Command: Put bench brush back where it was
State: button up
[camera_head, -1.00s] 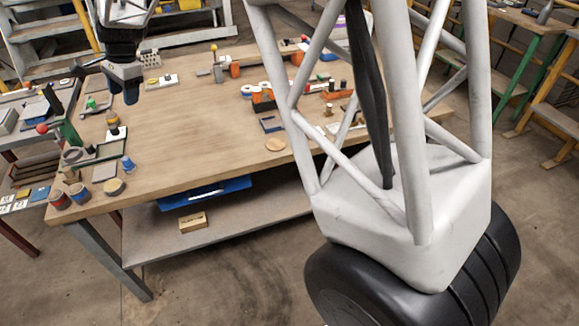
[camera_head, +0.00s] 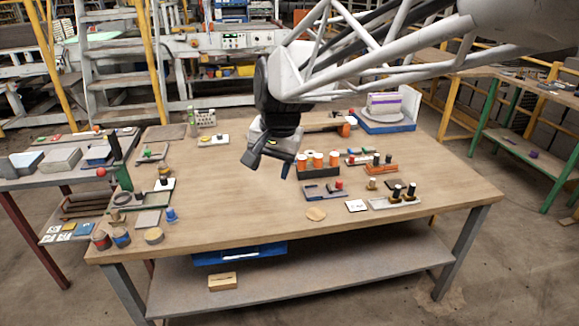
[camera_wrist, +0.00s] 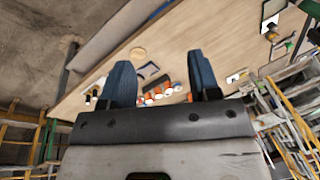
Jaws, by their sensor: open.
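I cannot pick out the bench brush for certain in either current view. My gripper (camera_head: 268,164) hangs over the middle of the workbench, left of a dark tray of orange containers (camera_head: 318,165). In the wrist view my gripper (camera_wrist: 162,72) has its two blue fingers wide apart. Nothing is held between them. The workbench top (camera_wrist: 185,38) and the orange containers (camera_wrist: 158,95) show beyond the fingers.
A white and purple stack (camera_head: 384,104) stands on a blue base at the back right. A pegged tray (camera_head: 394,201) and a round wooden disc (camera_head: 316,213) lie near the front. Cans (camera_head: 122,237) stand at the front left. The left-centre top is mostly clear.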

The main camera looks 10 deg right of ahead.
jog(key=s+d+f+n, duration=0.1)
jog(key=s+d, duration=0.2)
jog(key=s, duration=0.4)
jog(key=s+d+f+n+h, duration=0.1)
jog(key=s+d+f+n, duration=0.1)
jog(key=s+d, duration=0.2)
jog(key=s+d+f+n, duration=0.1)
jog(key=s+d+f, duration=0.1)
jog(key=s, duration=0.8)
jog(key=shift+d+n+t+h, duration=0.3)
jog(key=shift+d+h, duration=0.1)
jog(key=shift+d, duration=0.3)
